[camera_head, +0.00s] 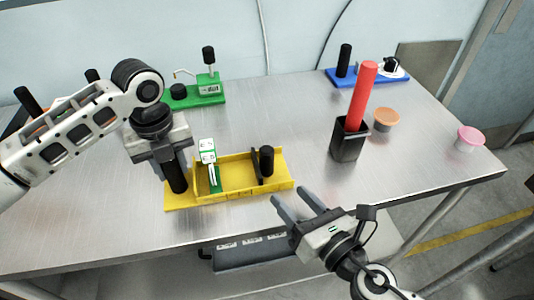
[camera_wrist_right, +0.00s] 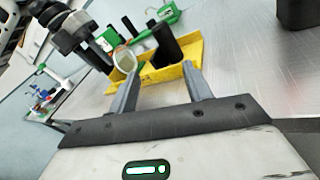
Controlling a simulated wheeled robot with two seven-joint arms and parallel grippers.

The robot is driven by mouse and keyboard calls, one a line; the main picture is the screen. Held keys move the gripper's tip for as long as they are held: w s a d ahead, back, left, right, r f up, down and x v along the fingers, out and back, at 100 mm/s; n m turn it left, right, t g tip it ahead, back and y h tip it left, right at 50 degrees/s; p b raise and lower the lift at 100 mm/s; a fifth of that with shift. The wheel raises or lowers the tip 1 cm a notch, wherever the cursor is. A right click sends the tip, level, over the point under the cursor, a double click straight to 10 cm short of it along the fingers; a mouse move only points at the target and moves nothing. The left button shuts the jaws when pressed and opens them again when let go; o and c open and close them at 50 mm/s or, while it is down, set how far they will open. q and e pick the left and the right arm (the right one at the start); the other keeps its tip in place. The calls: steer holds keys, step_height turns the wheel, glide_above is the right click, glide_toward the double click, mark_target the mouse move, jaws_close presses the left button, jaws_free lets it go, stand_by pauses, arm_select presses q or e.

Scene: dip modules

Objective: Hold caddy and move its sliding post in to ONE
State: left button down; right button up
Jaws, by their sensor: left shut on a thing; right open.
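The yellow caddy (camera_head: 283,185) lies on the metal table, a shallow tray with a black handle (camera_head: 176,178) at its left end. My left gripper (camera_head: 165,155) is shut on the top of that handle. A black post (camera_head: 267,160) stands upright toward the caddy's right end, beside a thin dark upright plate (camera_head: 256,167). A green-and-white piece (camera_head: 208,153) stands in the left part. My right gripper (camera_head: 305,208) is open and empty, off the caddy's front right corner. In the right wrist view, the yellow caddy (camera_wrist_right: 185,54) and black post (camera_wrist_right: 166,44) show beyond its fingers. I cannot read any ONE mark.
A black cup (camera_head: 347,145) with a red rod (camera_head: 362,95) stands right of the caddy. An orange-lidded tub (camera_head: 386,118) and a pink-lidded tub (camera_head: 468,138) are further right. Green (camera_head: 210,98) and blue (camera_head: 367,78) modules sit at the back. The front right table is clear.

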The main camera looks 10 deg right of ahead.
mark_target(270, 160)
steer(key=shift+r+n+t+h, duration=0.35)
steer(key=shift+n+t+h, duration=0.15)
steer(key=shift+n+h, duration=0.3)
steer(key=shift+r+h, duration=0.1)
steer(key=shift+h, duration=0.2)
steer(key=shift+w+a, duration=0.1)
steer(key=shift+w, duration=0.2)
steer(key=x, duration=1.1)
steer(key=shift+w+r, duration=0.2)
steer(key=shift+w, duration=0.05)
